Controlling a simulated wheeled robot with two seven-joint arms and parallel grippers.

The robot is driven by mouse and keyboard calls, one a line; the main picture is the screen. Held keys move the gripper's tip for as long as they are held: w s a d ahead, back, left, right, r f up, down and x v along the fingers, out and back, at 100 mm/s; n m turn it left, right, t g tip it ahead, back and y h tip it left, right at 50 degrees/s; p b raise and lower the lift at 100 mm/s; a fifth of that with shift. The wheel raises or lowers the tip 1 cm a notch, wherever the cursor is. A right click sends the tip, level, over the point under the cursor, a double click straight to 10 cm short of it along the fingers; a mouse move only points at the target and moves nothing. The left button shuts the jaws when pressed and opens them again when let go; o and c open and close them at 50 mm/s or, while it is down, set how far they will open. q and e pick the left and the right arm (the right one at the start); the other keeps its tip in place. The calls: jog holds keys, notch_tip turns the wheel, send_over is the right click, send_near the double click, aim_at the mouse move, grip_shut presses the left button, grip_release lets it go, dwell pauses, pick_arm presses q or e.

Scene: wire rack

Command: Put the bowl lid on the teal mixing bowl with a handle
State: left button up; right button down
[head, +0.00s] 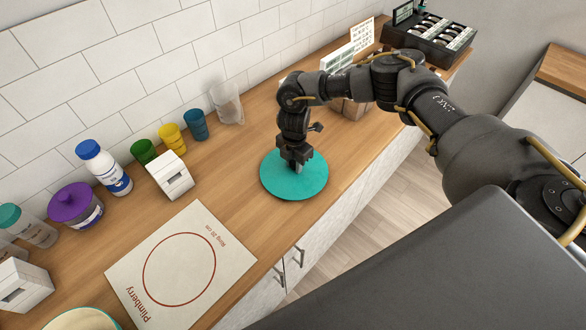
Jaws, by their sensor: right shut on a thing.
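The bowl lid (274,182) is a flat teal disc over the wooden counter, right of the middle of the head view. My right gripper (298,168) points down at its centre and is shut on it, hiding the part it grips. I cannot tell whether the lid touches the counter or is just above it. A bowl (82,320) with a teal rim and cream inside is cut off by the bottom left edge of the view. Its handle does not show. My left gripper is not in view.
A printed mat (222,268) with a red ring lies on the counter between bowl and lid. Along the wall stand a purple-lidded jar (75,207), a blue-capped bottle (103,168), a white box (170,176) and several cups. A dark tray (430,38) stands at the far end.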

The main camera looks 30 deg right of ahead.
jog(key=shift+r, duration=0.2)
jog(key=shift+r+p, duration=0.75)
jog(key=shift+p, duration=0.1)
jog(key=shift+r+p, duration=0.7)
jog(key=shift+r, duration=1.85)
